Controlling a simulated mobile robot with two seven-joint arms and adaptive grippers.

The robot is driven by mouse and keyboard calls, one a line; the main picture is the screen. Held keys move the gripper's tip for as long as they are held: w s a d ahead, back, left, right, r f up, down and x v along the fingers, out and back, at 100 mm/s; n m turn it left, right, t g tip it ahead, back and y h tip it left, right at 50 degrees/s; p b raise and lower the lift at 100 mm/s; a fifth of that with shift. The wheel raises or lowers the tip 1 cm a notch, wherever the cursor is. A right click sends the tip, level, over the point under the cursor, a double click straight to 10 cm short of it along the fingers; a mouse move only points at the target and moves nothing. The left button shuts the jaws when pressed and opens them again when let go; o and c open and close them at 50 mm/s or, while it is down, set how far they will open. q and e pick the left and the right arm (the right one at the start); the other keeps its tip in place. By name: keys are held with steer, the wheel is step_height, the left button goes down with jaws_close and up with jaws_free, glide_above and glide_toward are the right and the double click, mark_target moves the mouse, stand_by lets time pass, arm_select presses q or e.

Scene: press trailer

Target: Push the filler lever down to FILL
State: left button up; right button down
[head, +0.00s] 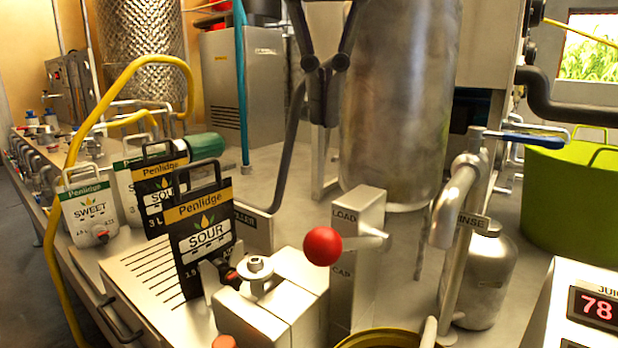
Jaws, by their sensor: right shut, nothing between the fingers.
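The filler lever has a red ball knob (322,246) on a short metal arm. The arm joins a pale metal post (368,235) marked LOAD near the top and CAP lower down. The knob stands between these two words; I cannot see the word FILL. My right gripper (324,122) hangs fingers down from the top of the view, higher in the picture than the knob and apart from it. It is shut and empty. My left gripper is not in view.
A black SOUR pouch (205,235) stands at the filler head (258,268), left of the knob. Other pouches stand behind it. A steel tank (400,100) rises behind the post. A rinse tap (455,205) and a green tub (570,200) are at right.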

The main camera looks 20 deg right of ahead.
mark_target(317, 235)
steer(key=shift+f, duration=5.15)
steer(key=shift+s+a+f, duration=0.2)
steer(key=shift+f, duration=0.5)
steer(key=shift+s+a+f, duration=0.15)
steer(key=shift+a+f, duration=0.05)
steer(key=shift+f, duration=0.45)
steer(key=f, duration=0.4)
steer(key=shift+s+a+f, duration=0.2)
steer(key=shift+a+f, duration=0.05)
steer(key=shift+f, duration=0.15)
